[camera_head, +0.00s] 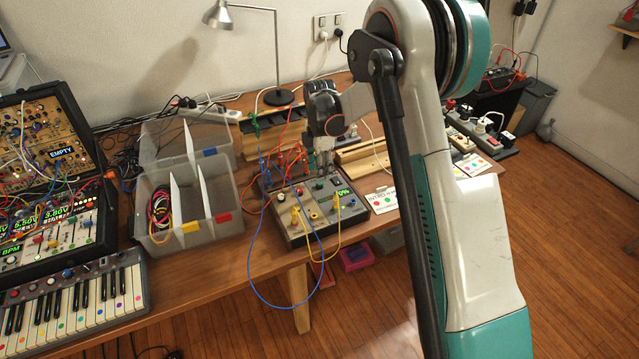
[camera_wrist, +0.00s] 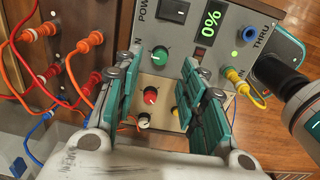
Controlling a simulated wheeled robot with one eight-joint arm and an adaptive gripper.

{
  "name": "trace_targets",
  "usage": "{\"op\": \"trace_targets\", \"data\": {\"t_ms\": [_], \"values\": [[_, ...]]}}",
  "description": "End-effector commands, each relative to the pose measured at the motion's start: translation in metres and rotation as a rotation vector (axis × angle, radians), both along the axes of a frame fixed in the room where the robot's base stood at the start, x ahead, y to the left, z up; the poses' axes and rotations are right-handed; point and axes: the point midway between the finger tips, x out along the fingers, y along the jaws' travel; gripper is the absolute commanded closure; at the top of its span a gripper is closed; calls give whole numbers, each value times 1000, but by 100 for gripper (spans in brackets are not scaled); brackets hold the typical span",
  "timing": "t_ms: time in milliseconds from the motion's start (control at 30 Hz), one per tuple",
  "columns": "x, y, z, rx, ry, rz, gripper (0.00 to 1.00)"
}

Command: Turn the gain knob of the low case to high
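The low case (camera_head: 318,238) is a grey-panelled box at the front edge of the table. No gain label is readable, so I cannot tell which is the gain knob. My gripper (camera_head: 324,165) points down over the case's back part. In the wrist view my gripper (camera_wrist: 165,72) is open, its teal fingers apart on either side of the knobs, with no visible contact. The right finger partly hides yellow parts.
Orange plugs and cables (camera_wrist: 85,45) crowd the left of the wrist view. A yellow cable (camera_head: 339,228) and a blue cable (camera_head: 249,262) loop off the case's front. A clear bin (camera_head: 190,238) stands left. A keyboard (camera_head: 75,300) lies further left.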

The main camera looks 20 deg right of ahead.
Motion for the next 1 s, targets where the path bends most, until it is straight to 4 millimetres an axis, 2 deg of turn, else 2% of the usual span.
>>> {"op": "trace_targets", "data": {"t_ms": [33, 100, 300, 700, 733, 900, 1000], "values": [[0, 0, -13, 0, 0, 0, 62], [0, 0, -25, 0, 0, 0, 62], [0, 0, -47, 0, 0, 0, 62], [0, 0, -53, 0, 0, -1, 62], [0, 0, -53, 0, 0, -1, 65], [0, 0, -53, 0, 0, -1, 100], [0, 0, -52, 0, 0, -1, 100]]}}
